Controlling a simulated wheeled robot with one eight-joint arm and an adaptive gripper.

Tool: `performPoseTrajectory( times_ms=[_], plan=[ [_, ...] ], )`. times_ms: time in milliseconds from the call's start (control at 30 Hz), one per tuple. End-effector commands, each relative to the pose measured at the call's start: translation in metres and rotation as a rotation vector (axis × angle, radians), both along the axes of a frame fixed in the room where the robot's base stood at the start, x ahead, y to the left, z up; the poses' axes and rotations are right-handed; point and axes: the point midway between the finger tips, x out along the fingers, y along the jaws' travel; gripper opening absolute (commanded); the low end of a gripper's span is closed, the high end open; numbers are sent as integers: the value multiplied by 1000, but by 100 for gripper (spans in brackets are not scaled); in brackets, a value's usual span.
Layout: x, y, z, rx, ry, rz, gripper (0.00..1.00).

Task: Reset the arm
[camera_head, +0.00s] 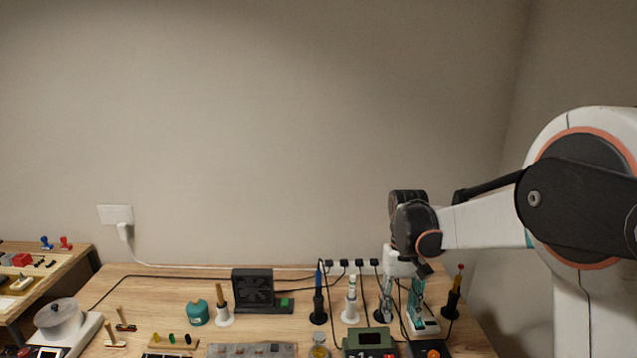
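My arm comes in from the right edge and reaches left over the right part of the wooden workbench (150,290). Its dark wrist joint and white end hang above the row of tools at the back of the bench. My gripper (402,268) is at this end and seems to point down. Its fingers cannot be made out clearly against the tools and cables behind and below. I cannot tell whether it is open or shut, or whether it touches the teal-handled tool (416,295) just below.
Upright tools in holders stand close by, including a blue one (318,295), a white one (351,300) and a red-tipped one (456,292). The space above the bench on the left is clear.

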Motion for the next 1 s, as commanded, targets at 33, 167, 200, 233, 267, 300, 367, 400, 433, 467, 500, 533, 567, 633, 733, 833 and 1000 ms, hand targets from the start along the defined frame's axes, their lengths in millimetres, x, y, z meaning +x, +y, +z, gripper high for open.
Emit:
performPoseTrajectory(
  times_ms=[33,167,200,233,267,300,367,400,433,467,500,533,567,633,733,833,1000],
  plan=[
    [-11,0,13,0,-29,0,40],
    [-32,0,38,0,-107,0,40],
    [-39,0,46,0,-131,0,40],
    [-44,0,51,0,-149,0,40],
    [-49,0,55,0,-167,0,40],
    [-57,0,62,0,-190,0,40],
    [-68,0,70,0,-226,0,40],
    [-76,0,75,0,-250,0,40],
    [-81,0,79,0,-269,0,40],
    [-87,0,82,0,-286,0,40],
    [-95,0,87,0,-310,0,40],
    [-101,0,89,0,-328,0,40],
    [-107,0,92,0,-346,0,40],
    [-120,0,97,0,-388,0,40],
    [-140,0,103,0,-447,0,40],
    [-159,0,106,0,-506,0,40],
    [-190,0,105,0,-608,0,40]
  ],
)
